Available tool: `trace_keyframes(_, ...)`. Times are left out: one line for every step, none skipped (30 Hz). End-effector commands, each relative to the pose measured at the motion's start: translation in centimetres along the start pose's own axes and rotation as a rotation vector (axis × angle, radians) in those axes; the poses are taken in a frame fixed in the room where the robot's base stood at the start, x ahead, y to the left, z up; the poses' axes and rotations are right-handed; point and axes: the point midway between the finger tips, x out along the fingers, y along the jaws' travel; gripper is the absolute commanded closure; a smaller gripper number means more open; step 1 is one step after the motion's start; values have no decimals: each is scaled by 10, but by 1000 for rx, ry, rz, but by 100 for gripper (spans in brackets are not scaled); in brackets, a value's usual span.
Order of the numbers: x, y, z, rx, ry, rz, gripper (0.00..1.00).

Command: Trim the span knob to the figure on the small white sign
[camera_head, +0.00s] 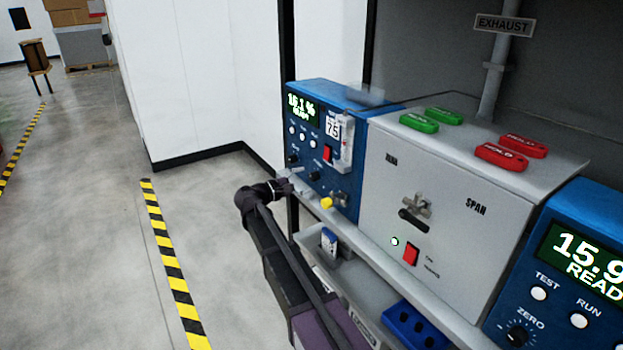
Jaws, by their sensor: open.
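The left blue analyser (352,95) has a green display (301,108) reading about 16.1 % and READY. A small white sign (333,128) on its front shows 75 or 7.5; a decimal point is too small to tell. Below are dark knobs (315,176) with labels too small to read, so I cannot tell which is the span knob. My gripper (287,186) is open, at the lower left of this analyser's front; its fingertips are small and partly unclear. I cannot tell whether it touches anything. The grey box (450,180) bears the word SPAN and a dark lever (413,219).
A right blue analyser (590,215) reads about 15.9. Green tags (419,123) and red HOLD tags (502,156) lie on the grey box. A yellow knob (327,203) sticks out near my gripper. Floor at left is clear.

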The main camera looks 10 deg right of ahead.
Motion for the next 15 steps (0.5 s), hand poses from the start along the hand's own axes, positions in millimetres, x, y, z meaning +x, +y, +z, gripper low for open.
trace_keyframes(7,0,0,0,-2,-1,21)
trace_keyframes(10,0,0,0,-1,-1,21)
trace_keyframes(15,0,0,0,0,0,21)
trace_keyframes(18,0,0,0,0,0,21)
trace_keyframes(20,0,0,0,-1,0,21)
trace_keyframes(23,0,0,0,-1,-1,21)
trace_keyframes(25,0,0,0,-1,-1,21)
trace_keyframes(27,0,0,0,-1,-1,21)
trace_keyframes(28,0,0,0,-1,-1,21)
trace_keyframes(29,0,0,0,-1,0,21)
trace_keyframes(30,0,0,0,0,0,21)
trace_keyframes(30,0,0,0,0,0,21)
trace_keyframes(31,0,0,0,0,0,21)
trace_keyframes(31,0,0,0,0,0,21)
trace_keyframes(31,0,0,0,0,0,21)
